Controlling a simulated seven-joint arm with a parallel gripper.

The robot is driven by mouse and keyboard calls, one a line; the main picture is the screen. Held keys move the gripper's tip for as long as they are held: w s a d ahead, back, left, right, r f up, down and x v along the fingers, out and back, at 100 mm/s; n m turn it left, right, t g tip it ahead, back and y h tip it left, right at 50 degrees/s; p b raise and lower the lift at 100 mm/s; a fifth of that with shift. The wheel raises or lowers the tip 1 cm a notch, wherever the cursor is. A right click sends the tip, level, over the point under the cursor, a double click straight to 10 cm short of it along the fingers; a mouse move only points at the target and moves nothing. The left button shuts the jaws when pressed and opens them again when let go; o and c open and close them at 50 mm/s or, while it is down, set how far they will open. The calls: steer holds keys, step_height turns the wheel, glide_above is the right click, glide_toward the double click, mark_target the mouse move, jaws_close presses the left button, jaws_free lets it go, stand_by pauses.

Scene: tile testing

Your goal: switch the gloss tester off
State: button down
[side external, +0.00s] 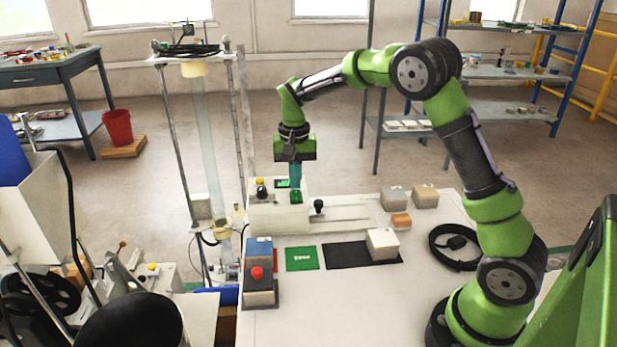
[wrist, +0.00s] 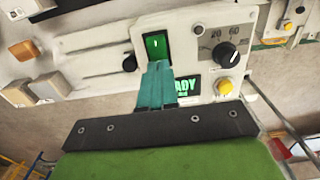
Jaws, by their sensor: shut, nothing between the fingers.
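The gloss tester (side external: 275,217) is a pale box at the back of the white table, and its panel fills the upper part of the wrist view (wrist: 210,22). Its rocker switch (wrist: 156,44) is lit green in a black frame, with a white mark on it. A green display (wrist: 187,86) beside it shows "ADY"; my fingers hide the rest. My gripper (wrist: 155,66) has its teal fingers shut and empty, with the tips at the switch's lower edge in the picture. I cannot tell whether they touch it. In the side view my gripper (side external: 295,184) points down over the tester.
A black dial (wrist: 224,53) and yellow button (wrist: 224,86) are close to the switch. A black-knobbed lever (side external: 319,207) stands on the tester's right. Tile blocks (side external: 382,243), a black mat (side external: 345,256) and a red emergency button (side external: 257,273) are on the table.

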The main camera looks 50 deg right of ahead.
mark_target(299, 196)
steer(key=shift+f, duration=0.7)
stand_by(0.3)
steer(key=shift+r, duration=3.55)
steer(key=shift+w+d+f, duration=0.1)
steer(key=shift+s+a+f+n, duration=0.25)
steer(key=shift+s, duration=0.3)
steer(key=shift+s+a+f+n, duration=0.2)
steer(key=shift+s+a+n, duration=0.05)
steer(key=shift+s, duration=0.25)
steer(key=s+a+r+n+t+y, duration=0.1)
steer(key=s+a+r+n+t, duration=0.1)
steer(key=s, duration=0.9)
steer(key=s+a+r+n+t+y, duration=0.1)
steer(key=s+a+r+t, duration=0.4)
steer(key=s, duration=0.6)
steer(key=shift+a+r+n, duration=0.35)
steer(key=shift+a+n, duration=0.15)
steer(key=shift+a, duration=0.2)
